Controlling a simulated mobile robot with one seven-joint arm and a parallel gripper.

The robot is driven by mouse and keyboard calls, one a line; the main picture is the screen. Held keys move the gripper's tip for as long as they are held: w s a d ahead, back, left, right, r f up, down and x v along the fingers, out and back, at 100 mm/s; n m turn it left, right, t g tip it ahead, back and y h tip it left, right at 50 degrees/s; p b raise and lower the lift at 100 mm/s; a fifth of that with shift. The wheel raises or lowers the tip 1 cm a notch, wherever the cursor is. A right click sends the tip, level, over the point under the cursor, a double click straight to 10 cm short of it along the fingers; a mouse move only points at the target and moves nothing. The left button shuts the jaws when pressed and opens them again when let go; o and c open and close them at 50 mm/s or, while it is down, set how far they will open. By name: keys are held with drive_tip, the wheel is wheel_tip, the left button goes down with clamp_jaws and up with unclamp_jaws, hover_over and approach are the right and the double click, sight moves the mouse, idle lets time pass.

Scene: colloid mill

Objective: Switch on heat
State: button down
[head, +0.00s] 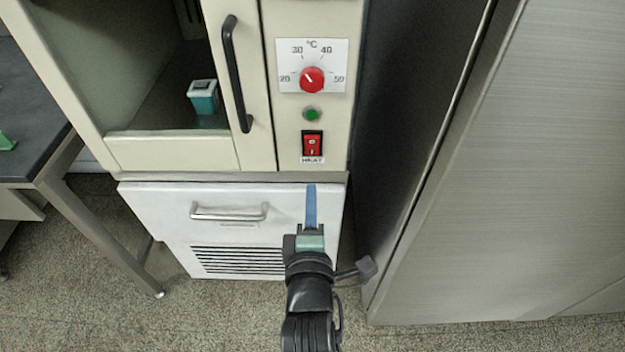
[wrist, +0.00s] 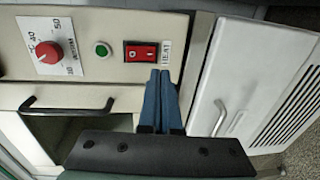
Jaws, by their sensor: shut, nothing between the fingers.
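The red rocker switch labelled HEAT (head: 312,144) sits in a black frame low on the cream control panel; it also shows in the wrist view (wrist: 141,52). My gripper (head: 311,187) has blue fingers pressed together and empty. In the head view its tips appear below the switch, in front of the white lower panel. In the wrist view the fingertips (wrist: 160,73) appear just beside the switch, near its label; I cannot tell whether they touch. A round green indicator (head: 312,114) sits above the switch. I cannot tell whether it is lit.
A red temperature dial (head: 312,79) is above the indicator. A black vertical door handle (head: 235,75) is left of the panel. A teal box (head: 203,97) stands inside the cabinet. A metal handle (head: 229,211) projects from the lower panel. A large steel cabinet (head: 500,170) stands close on the right.

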drive_tip(key=s+f, duration=0.1)
drive_tip(key=s, duration=0.5)
drive_tip(key=shift+s+f, duration=0.15)
drive_tip(key=shift+s, duration=0.05)
